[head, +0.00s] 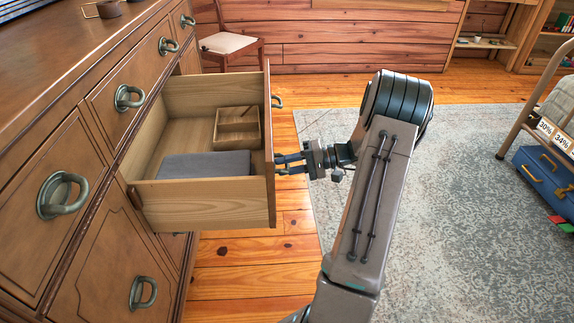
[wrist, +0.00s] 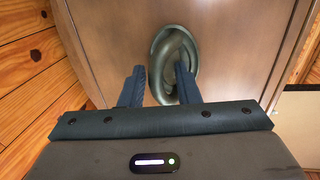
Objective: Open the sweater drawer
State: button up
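The drawer (head: 205,205) is pulled well out of the brown wooden dresser. A folded grey cloth, perhaps a sweater (head: 205,164), lies inside at the near side. My gripper (head: 280,164) is at the outer face of the drawer front. In the wrist view, my gripper's (wrist: 160,72) two fingers are apart, around one side of a dark green ring handle (wrist: 190,52). The right finger overlaps the ring's opening; the left finger is outside it. A gap shows around the ring, and I cannot tell whether a finger touches it. In the head view that handle is hidden behind the fingers.
A small wooden divided box (head: 237,128) sits in the drawer. The dresser (head: 65,130) has other closed drawers with ring handles. A chair (head: 230,42) stands behind. A pale rug (head: 450,200) and a blue case (head: 545,180) are at right. Floor beside the drawer is clear.

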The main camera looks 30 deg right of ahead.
jog(key=p+v, duration=0.4)
jog(key=v, duration=0.9)
jog(key=shift+d, duration=0.4)
jog(key=shift+s+r, duration=0.15)
jog(key=shift+r, duration=0.05)
jog(key=a+r+n+g+h+p, duration=0.2)
jog(key=a+r+g+h+p, duration=0.45)
jog(key=a+r+p, duration=1.05)
jog(key=s+a+r+n+h+p, duration=0.1)
jog(key=s+a+r+p, duration=0.3)
jog(key=r, duration=0.4)
jog(key=s+a+r+n+t+h+p, duration=0.1)
jog(key=s+a+r+h+p, duration=0.3)
jog(key=r, duration=0.5)
jog(key=s+a+r+n+t+h+p, duration=0.1)
jog(key=s+a+r+h+p, duration=0.1)
jog(key=s+a+r+p, duration=0.4)
jog(key=v, duration=0.3)
jog(key=shift+a+r, duration=0.15)
jog(key=shift+a, duration=0.2)
